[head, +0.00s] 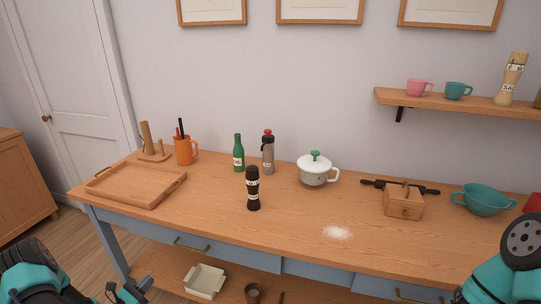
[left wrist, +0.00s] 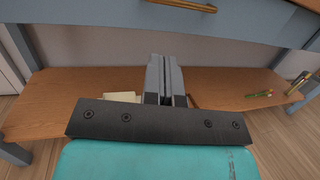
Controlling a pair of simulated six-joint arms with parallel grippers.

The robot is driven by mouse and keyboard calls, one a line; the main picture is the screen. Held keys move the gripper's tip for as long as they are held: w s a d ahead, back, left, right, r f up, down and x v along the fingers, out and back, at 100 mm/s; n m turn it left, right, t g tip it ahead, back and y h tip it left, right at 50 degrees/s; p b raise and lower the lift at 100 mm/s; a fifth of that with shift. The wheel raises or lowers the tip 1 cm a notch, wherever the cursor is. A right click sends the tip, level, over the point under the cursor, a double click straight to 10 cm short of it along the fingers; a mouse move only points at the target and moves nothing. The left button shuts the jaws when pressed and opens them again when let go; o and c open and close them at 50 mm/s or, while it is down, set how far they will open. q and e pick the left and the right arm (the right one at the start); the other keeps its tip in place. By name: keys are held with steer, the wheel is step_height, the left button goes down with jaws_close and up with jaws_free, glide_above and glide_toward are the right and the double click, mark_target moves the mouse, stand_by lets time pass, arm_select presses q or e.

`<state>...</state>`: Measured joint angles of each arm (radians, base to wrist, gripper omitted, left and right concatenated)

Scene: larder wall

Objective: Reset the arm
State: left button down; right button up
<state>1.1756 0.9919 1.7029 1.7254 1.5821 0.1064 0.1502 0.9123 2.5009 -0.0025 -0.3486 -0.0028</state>
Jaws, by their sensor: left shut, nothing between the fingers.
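My left gripper (head: 130,290) is low at the bottom left of the head view, in front of the table and below its top. In the left wrist view its two grey fingers (left wrist: 166,78) are together with nothing between them, in front of the lower shelf (left wrist: 85,85) and below the drawer front. My right arm shows as a teal and black link at the lower right edge of the head view. Its gripper is out of the picture.
The wooden table (head: 285,225) holds a tray (head: 133,202), a black grinder (head: 253,190), a green bottle (head: 239,157), a white pot (head: 314,173), a wooden box (head: 403,204) and a teal bowl (head: 484,203). White powder (head: 337,232) lies near the front. A cream container (head: 205,282) stands on the lower shelf.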

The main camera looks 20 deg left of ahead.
arm_select(q)
steer(key=d+f+m+g+h, duration=0.2)
steer(key=d+m+g+h, duration=0.25)
steer(key=d, duration=0.55)
steer(key=d+f+m+g+h, duration=0.3)
steer(key=d+g, duration=0.3)
steer(key=d, duration=0.5)
steer(key=s+d+f+m+g+y, duration=0.3)
steer(key=s+d+m+g, duration=0.7)
steer(key=m, duration=0.2)
steer(key=w+d+r+m+t+y, duration=0.2)
steer(key=w+d+m+y, duration=0.2)
steer(key=m, duration=0.8)
steer(key=d+y, duration=0.1)
steer(key=d, duration=0.1)
steer(key=shift+w+d+r, duration=0.15)
steer(key=shift+d+r, duration=0.15)
